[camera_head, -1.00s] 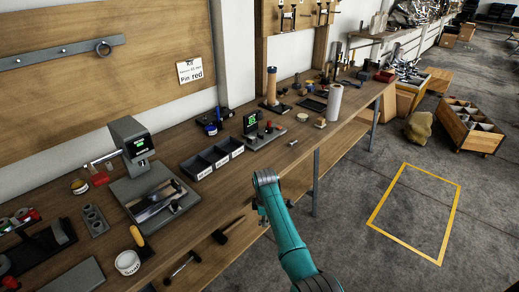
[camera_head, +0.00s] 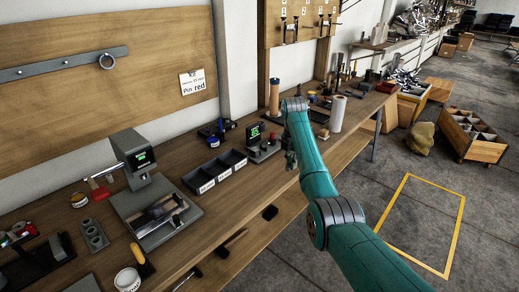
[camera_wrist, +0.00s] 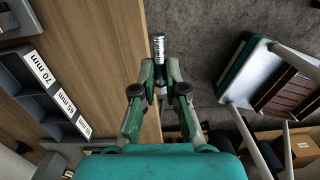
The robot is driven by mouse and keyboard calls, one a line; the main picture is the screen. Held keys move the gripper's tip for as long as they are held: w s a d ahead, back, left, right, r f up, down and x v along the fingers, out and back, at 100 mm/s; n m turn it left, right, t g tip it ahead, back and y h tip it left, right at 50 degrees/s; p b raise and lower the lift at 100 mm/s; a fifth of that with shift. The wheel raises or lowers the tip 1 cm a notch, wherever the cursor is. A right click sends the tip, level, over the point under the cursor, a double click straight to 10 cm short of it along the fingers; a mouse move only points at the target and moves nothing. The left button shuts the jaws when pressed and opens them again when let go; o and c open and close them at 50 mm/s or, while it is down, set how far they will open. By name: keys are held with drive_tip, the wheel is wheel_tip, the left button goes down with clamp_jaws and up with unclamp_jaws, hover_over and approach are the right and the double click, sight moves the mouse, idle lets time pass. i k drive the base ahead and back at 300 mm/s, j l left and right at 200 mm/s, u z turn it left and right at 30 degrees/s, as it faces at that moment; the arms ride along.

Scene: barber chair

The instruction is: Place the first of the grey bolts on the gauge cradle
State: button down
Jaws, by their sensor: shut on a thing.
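My gripper (camera_wrist: 160,82) is shut on a grey bolt (camera_wrist: 159,47), whose threaded end sticks out beyond the fingertips in the wrist view. In the head view my gripper (camera_head: 291,162) hangs at the bench's front edge, and the bolt cannot be made out there. A small device with a green display (camera_head: 255,133) stands on the bench to the left of my gripper; it may carry the gauge cradle. The gripper is apart from it. A larger grey device with a green display (camera_head: 142,158) stands further left.
A dark three-compartment bin (camera_head: 216,172) with length labels sits between the two devices; it also shows at the left of the wrist view (camera_wrist: 40,85). A white roll (camera_head: 337,113) stands to the right. Bare wood (camera_head: 220,205) lies along the bench front.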

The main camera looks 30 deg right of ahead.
sight(261, 150)
drive_tip(key=i, duration=0.9)
